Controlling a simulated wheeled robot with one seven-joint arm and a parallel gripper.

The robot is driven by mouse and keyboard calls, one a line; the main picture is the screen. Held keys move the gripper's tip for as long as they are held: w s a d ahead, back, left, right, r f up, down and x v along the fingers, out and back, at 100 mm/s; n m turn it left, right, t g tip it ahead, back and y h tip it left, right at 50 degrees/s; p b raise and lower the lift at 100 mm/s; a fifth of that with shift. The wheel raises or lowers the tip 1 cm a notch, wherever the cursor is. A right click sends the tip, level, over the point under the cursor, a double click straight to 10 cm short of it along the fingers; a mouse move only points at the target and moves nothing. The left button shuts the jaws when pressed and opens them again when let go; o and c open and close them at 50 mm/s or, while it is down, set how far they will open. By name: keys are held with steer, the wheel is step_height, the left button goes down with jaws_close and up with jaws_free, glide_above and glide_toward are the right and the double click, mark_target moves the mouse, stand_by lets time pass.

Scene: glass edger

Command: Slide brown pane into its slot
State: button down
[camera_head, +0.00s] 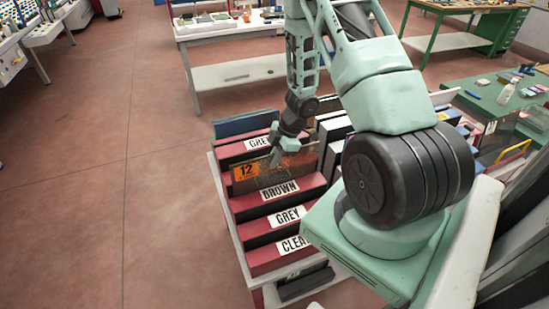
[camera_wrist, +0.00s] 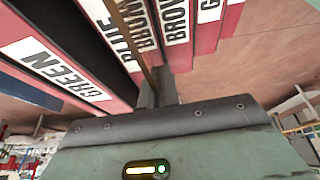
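The brown pane (camera_head: 297,165), a thin dark brown sheet with an orange "12" label, stands roughly upright at the rack. My gripper (camera_head: 277,156) is above it, with its fingers shut on the pane's upper edge. In the wrist view the pane (camera_wrist: 150,76) shows edge-on as a thin brown strip between the fingers (camera_wrist: 156,88). The red slotted rack (camera_head: 262,259) has dividers labelled BROWN, GREY and CLEAR. The pane is just behind the BROWN divider (camera_head: 306,184). Its lower edge is hidden there, so I cannot tell how deep it sits.
A blue pane (camera_head: 245,123) stands at the rack's back. More racked panes (camera_head: 335,128) stand to the right, partly behind my arm. A white bench (camera_head: 232,73) is behind, and a green table (camera_head: 488,98) is at right. Open floor (camera_head: 90,190) lies to the left.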

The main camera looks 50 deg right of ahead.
steer(key=shift+f, duration=0.3)
stand_by(0.8)
steer(key=c, duration=1.6)
jaws_free()
steer(key=shift+o, duration=0.2)
steer(key=v, duration=1.7)
steer(key=shift+b, duration=0.3)
steer(key=shift+d+r, duration=0.1)
steer(key=shift+d, duration=0.05)
